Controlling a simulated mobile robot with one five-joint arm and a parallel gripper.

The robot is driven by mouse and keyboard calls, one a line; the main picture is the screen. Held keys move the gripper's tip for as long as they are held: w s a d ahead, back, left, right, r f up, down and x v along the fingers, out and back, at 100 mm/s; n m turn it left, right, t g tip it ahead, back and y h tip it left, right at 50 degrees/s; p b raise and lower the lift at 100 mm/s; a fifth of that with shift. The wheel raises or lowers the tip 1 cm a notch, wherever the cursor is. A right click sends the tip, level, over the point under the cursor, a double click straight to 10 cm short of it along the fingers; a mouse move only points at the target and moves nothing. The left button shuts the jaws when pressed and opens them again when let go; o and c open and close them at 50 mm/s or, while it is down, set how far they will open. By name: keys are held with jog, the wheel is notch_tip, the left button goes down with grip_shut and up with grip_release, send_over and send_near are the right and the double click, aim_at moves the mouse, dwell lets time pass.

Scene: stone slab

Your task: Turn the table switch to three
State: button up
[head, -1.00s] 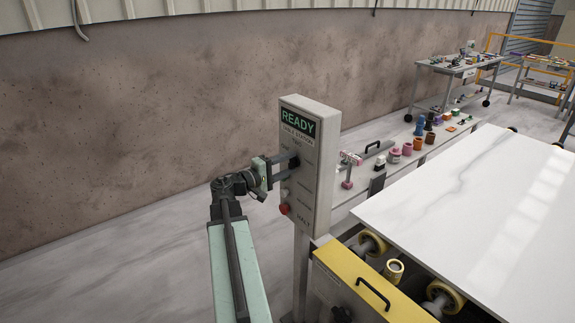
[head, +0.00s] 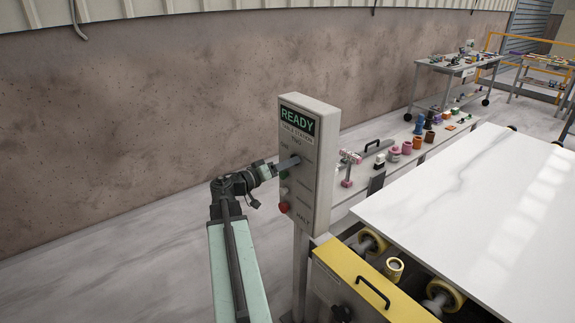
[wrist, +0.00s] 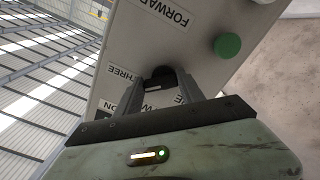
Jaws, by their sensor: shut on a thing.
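The table switch is a dark knob (wrist: 158,74) on the front of a grey control box (head: 314,185). My gripper (head: 294,162) reaches it from the left, and its two fingers are shut on the knob, one on each side, as the wrist view (wrist: 156,88) shows. In the wrist view a THREE label (wrist: 124,75) lies left of the knob, and other labels are partly hidden behind the fingers. The head view shows a TWO label near the top, under a green READY sign (head: 297,120). I cannot tell which label the knob points to.
A red button (head: 284,207) is low on the box, near a HALT label. A green button (wrist: 227,45) and a FORWARD label show in the wrist view. Right of the box are a yellow-edged roller stand (head: 365,288) and a large white slab (head: 470,190).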

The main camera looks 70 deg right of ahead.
jog(key=shift+f+m, duration=0.15)
jog(key=shift+m, duration=0.85)
jog(key=o, duration=1.4)
jog(key=shift+c, duration=0.2)
jog(key=shift+w, duration=0.1)
jog(key=v, duration=0.8)
